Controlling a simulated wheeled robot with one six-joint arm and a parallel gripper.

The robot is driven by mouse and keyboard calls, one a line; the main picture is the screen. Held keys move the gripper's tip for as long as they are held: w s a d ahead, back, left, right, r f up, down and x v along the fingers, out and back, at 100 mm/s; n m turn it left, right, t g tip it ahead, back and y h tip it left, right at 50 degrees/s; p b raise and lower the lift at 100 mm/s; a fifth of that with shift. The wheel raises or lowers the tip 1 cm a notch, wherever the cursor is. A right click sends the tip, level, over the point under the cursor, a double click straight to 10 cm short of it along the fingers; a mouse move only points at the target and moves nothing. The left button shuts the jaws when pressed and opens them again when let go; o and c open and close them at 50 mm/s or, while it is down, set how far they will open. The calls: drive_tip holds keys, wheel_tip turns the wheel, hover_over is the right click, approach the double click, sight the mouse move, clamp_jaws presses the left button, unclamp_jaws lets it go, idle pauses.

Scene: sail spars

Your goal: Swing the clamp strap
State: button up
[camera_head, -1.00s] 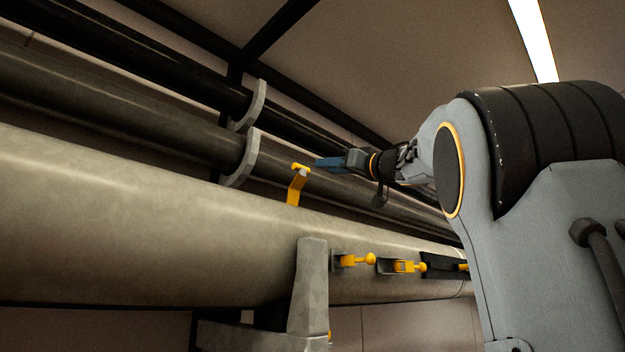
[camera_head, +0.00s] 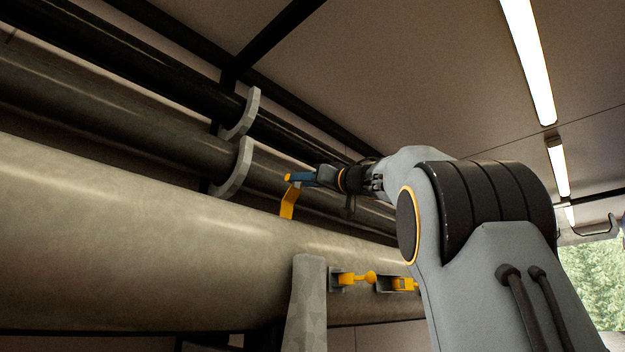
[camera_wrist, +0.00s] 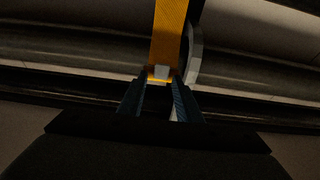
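The yellow clamp strap (camera_head: 288,204) stands up from the top of the large grey spar (camera_head: 130,230) and bends over at its upper end. In the wrist view the strap (camera_wrist: 170,35) comes down from the top edge to a pale block on its end. My gripper (camera_head: 296,178) is at the strap's upper end, its blue fingers pointing left. In the wrist view my gripper (camera_wrist: 159,82) has its fingers apart, one on each side of the strap end, with narrow gaps. Whether either finger touches it is unclear.
Grey curved brackets (camera_head: 236,172) hold thinner dark spars (camera_head: 130,105) behind and above. A grey upright support (camera_head: 305,300) stands in front of the large spar. Yellow-handled latches (camera_head: 356,279) sit to its right. Ceiling lights (camera_head: 528,60) run overhead.

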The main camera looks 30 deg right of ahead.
drive_tip(key=shift+w+a+r, duration=0.1)
drive_tip(key=shift+a+r, duration=0.05)
drive_tip(key=shift+r, duration=0.3)
drive_tip(key=shift+s+r, duration=0.25)
drive_tip(key=shift+s, duration=0.05)
drive_tip(key=shift+c, duration=1.1)
drive_tip(key=shift+a, duration=0.1)
drive_tip(key=shift+c, duration=0.7)
drive_tip(key=shift+s+d+f, duration=0.1)
drive_tip(key=shift+d+f, duration=0.1)
drive_tip(key=shift+f, duration=0.2)
drive_tip(key=shift+s+f+b, duration=0.1)
drive_tip(key=shift+f+b, duration=0.05)
drive_tip(key=shift+b, duration=0.15)
clamp_jaws()
drive_tip(key=shift+v, duration=1.4)
drive_tip(key=shift+d+f, duration=0.1)
